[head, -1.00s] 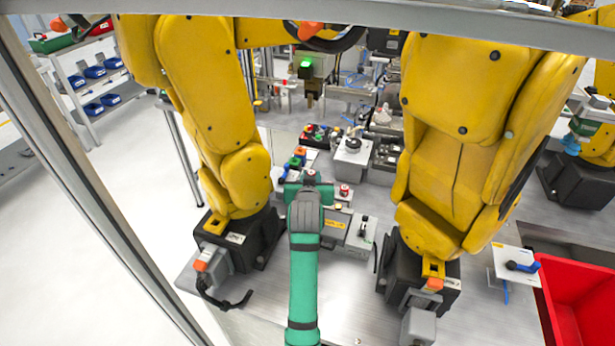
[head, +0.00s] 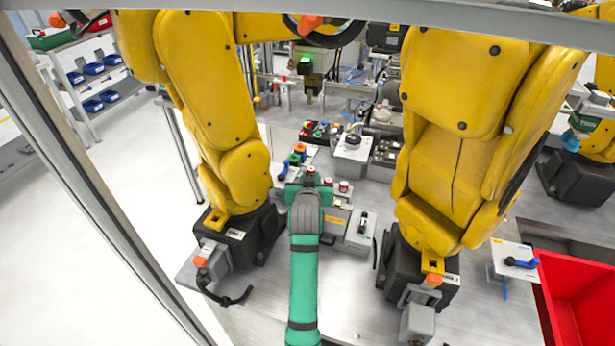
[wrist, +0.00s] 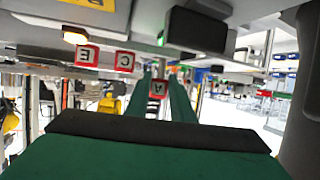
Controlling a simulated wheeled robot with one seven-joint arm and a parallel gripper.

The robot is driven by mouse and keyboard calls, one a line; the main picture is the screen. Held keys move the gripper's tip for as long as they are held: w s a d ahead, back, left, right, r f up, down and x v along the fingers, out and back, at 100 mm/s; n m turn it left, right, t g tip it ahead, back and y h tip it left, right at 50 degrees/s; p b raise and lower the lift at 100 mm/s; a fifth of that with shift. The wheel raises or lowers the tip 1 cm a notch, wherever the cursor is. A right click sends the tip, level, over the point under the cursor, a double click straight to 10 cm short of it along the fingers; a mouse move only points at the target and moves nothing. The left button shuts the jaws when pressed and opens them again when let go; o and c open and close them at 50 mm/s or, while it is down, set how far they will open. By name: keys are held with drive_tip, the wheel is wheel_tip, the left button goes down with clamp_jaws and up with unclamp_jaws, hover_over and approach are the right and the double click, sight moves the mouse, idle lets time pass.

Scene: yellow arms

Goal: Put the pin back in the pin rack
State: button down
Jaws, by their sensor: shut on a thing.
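A red pin cap marked A (wrist: 157,88) sits between the two green fingers of my gripper (wrist: 160,98) in the wrist view, which looks upside down. My gripper is shut on this pin. Two more red caps, marked C (wrist: 124,62) and E (wrist: 87,55), stand beside it in the grey pin rack. The A cap is out of line with them and appears raised; its lower end is hard to make out. In the head view my gripper (head: 309,179) is at the rack's left end, next to the two red caps (head: 328,182) (head: 344,186). It hides part of the rack.
Large yellow arms stand close on the left (head: 215,120) and right (head: 450,140) of my arm. Blue, green and orange parts (head: 297,155) lie just behind my gripper. A red bin (head: 575,290) is at the lower right. Bare grey table lies in front of the rack.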

wheel_tip(320, 180, down, 2)
drive_tip(key=shift+s, duration=0.1)
drive_tip(key=c, duration=1.6)
unclamp_jaws()
drive_tip(key=shift+g, duration=0.3)
drive_tip(key=shift+c, duration=0.2)
drive_tip(key=shift+o, duration=0.9)
drive_tip(key=shift+r, duration=0.25)
drive_tip(key=shift+r, duration=0.1)
drive_tip(key=v, duration=1)
drive_tip(key=shift+s+d, duration=0.1)
drive_tip(key=shift+d, duration=0.1)
drive_tip(key=shift+s+a, duration=0.15)
drive_tip(key=shift+s, duration=0.15)
drive_tip(key=shift+w, duration=0.1)
